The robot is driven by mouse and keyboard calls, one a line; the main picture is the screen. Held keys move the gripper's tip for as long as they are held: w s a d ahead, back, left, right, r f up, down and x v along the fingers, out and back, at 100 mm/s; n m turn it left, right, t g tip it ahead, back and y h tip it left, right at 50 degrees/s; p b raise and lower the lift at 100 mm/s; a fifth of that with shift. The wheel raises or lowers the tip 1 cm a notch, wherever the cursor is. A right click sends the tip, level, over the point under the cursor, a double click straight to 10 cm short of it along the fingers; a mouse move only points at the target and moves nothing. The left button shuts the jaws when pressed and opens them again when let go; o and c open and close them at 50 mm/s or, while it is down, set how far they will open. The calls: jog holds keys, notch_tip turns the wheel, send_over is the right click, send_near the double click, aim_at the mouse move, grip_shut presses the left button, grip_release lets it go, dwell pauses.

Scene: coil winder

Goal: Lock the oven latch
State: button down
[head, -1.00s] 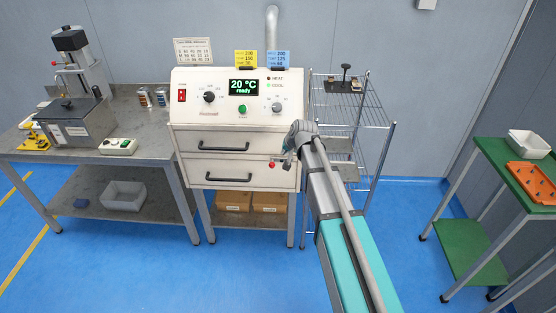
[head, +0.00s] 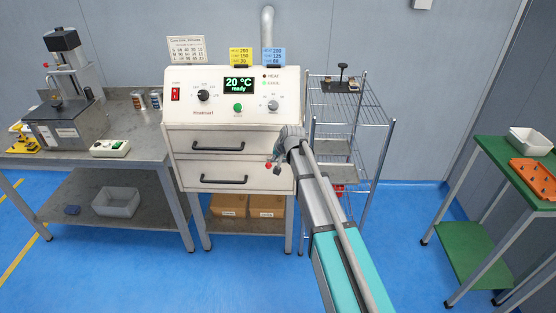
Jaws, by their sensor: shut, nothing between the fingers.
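The white oven (head: 218,172) stands at the centre on a metal stand. Its display (head: 239,86) reads 20 °C ready. Its two drawers with dark handles look closed. A small red knob (head: 268,167), probably the latch, shows at the right of the oven front, beside the lower drawer. My gripper (head: 277,163) is shut and empty beside this knob. I cannot tell whether it touches the knob. My arm hides the oven's lower right edge, and the latch's position is too small to make out.
A wire rack (head: 345,115) stands just right of the oven. A grey workbench (head: 125,150) with a press (head: 68,95) is at left. A green table (head: 505,170) with an orange tray (head: 533,174) is at right. Blue floor between rack and green table is clear.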

aim_at(269, 164)
jog(key=shift+b+x, duration=2.45)
jog(key=shift+x, duration=0.9)
jog(key=shift+d, duration=0.25)
